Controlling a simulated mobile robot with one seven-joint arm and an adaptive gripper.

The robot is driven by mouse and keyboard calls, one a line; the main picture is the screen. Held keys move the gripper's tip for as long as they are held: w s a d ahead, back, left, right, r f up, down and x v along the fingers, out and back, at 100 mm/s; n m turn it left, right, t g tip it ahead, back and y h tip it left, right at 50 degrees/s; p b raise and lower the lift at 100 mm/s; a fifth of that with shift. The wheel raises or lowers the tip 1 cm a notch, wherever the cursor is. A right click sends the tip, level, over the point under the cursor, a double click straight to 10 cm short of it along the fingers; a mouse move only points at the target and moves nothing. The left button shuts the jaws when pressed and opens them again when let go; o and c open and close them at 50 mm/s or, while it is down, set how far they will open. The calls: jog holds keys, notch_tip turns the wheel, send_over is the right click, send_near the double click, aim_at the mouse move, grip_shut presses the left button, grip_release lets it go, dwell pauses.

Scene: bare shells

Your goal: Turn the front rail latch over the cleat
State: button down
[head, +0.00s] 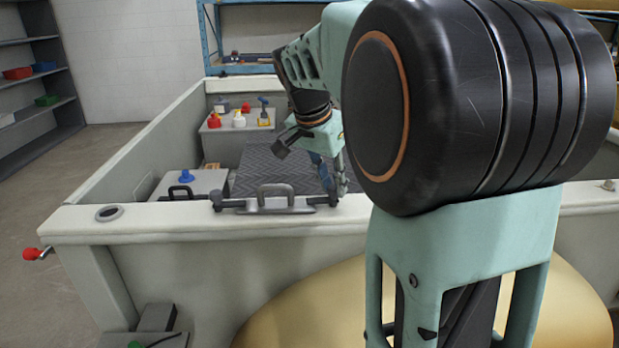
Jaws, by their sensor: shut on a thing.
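A dark metal fitting lies along the top of the pale front rail (160,218). I take its long dark bar (236,203) to be the front rail latch, with a round knuckle at its left end. A grey looped piece on a plate, which looks like the cleat (275,190), stands at the middle of the bar. My gripper (338,192) points down at the right end of the fitting and is shut on the latch there. The fingertips are small and partly hidden, so the exact grip is unclear.
My own arm covers the right half of the view. A round hole fitting (109,213) sits on the rail at the left. Inside the shell are a box with a blue knob (186,176), a bench with bottles (239,121) and a dark ribbed floor (262,160).

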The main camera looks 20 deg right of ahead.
jog(key=shift+m, duration=0.5)
jog(key=shift+g, duration=0.3)
jog(key=c, duration=1.7)
grip_release()
jog(key=shift+c, duration=0.2)
jog(key=shift+r, duration=0.1)
jog(key=v, duration=1.2)
